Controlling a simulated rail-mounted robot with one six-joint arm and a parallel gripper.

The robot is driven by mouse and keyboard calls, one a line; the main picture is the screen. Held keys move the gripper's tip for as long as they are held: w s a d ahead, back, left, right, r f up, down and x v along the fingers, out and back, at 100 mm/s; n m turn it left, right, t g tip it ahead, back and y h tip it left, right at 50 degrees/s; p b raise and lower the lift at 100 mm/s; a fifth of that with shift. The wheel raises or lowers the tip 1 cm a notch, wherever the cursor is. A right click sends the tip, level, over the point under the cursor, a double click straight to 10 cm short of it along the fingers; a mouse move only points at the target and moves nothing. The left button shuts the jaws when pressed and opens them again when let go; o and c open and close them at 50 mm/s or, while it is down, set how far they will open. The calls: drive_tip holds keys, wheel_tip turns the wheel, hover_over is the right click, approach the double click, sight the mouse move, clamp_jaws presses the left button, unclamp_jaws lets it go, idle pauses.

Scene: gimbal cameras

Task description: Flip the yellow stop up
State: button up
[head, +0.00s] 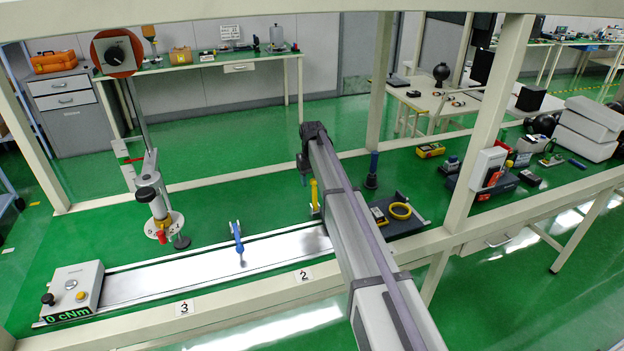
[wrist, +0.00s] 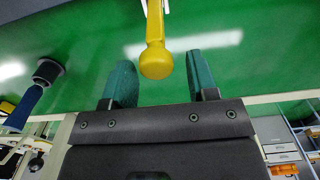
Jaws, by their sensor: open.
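The yellow stop (head: 314,196) is a slim lever with a rounded end at the back edge of the silver rail, partly behind my arm in the head view. It looks roughly upright there, but its exact tilt is hard to tell. In the wrist view the yellow stop (wrist: 156,58) points toward the gripper, its rounded end between the two teal fingers. My gripper (head: 304,180) is open at the stop, with a finger on each side and visible gaps. A blue stop (head: 237,238) stands farther left on the rail.
The silver rail (head: 190,272) runs left to a control box (head: 75,288) reading 0 cNm. A stand with a round dial (head: 117,52) rises behind it. A dark block with a yellow ring (head: 400,211) lies right of my arm. Cream frame posts (head: 488,120) surround the green bench.

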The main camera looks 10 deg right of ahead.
wheel_tip(320, 180, up, 11)
drive_tip(key=p, duration=1)
drive_tip(key=shift+f, duration=0.2)
drive_tip(key=s+m, duration=0.2)
drive_tip(key=s, duration=4.1)
drive_tip(key=shift+d, duration=0.25)
drive_tip(key=shift+w, duration=0.1)
